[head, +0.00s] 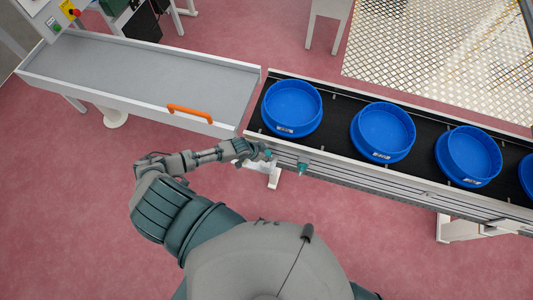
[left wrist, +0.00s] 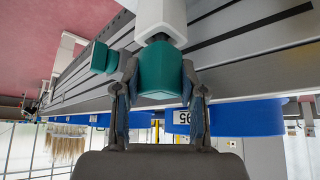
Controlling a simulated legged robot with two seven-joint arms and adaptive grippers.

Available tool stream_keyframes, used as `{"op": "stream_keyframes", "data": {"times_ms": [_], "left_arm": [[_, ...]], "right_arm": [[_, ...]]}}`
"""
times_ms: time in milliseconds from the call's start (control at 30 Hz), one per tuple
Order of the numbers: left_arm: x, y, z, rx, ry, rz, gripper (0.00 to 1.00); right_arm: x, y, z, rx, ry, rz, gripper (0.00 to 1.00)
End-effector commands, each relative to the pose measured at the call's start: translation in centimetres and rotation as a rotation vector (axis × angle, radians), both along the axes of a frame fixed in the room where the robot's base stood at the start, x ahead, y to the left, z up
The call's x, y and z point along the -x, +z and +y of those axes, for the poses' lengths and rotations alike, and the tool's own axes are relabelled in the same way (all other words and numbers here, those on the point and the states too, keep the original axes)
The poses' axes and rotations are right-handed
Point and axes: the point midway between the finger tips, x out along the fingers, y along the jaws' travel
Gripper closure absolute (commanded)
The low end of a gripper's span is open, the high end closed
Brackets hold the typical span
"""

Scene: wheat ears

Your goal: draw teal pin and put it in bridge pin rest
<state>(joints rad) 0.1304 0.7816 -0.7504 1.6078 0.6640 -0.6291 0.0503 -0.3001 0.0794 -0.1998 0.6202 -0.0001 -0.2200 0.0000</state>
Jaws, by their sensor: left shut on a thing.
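My left gripper (head: 262,153) is at the near left end of the conveyor's side rail. In the left wrist view the gripper (left wrist: 160,95) has its two fingers closed on either side of a teal block, the teal pin (left wrist: 160,70). A short metallic neck joins the pin to a white block (left wrist: 160,16) beyond it. Only a small bit of teal (head: 268,154) shows at the fingertips in the head view. A second teal piece (head: 302,169) sits on the rail to the right; it also shows in the left wrist view (left wrist: 103,57). I cannot tell which part is the bridge pin rest.
The black conveyor belt (head: 335,118) carries several blue bowls (head: 292,106). A grey tray table (head: 140,75) with an orange handle (head: 190,113) stands to the left. The pink floor nearby is clear.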

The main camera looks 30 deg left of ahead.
Motion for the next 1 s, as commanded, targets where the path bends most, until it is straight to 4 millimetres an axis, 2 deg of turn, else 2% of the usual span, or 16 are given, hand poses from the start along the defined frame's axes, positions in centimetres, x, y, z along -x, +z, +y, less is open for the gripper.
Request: {"op": "stream_keyframes", "data": {"times_ms": [367, 400, 467, 500, 833, 1000], "left_arm": [[0.0, -1.2, -0.1, 0.002, -0.001, -0.001, 0.97], [0.0, -1.1, 0.0, 0.001, 0.0, -0.002, 0.5], [0.0, -1.0, 0.0, 0.001, 0.0, -0.002, 0.35], [0.0, -1.0, 0.0, 0.001, 0.0, -0.002, 0.3], [0.1, -0.9, 0.1, 0.0, -0.001, 0.0, 0.3], [1.2, 1.1, 0.9, -0.001, -0.002, -0.001, 0.3]], "right_arm": [[0.0, -0.8, -0.1, 0.001, 0.0, 0.001, 0.6], [0.0, -0.7, -0.1, 0.001, 0.0, 0.001, 0.6], [0.0, -0.7, -0.1, 0.001, 0.0, 0.001, 0.6], [0.1, -0.7, -0.1, 0.001, 0.0, 0.001, 0.6], [0.0, -0.7, -0.3, 0.003, 0.002, 0.0, 0.6], [0.0, -0.7, -0.2, 0.002, 0.001, 0.001, 0.6]]}}
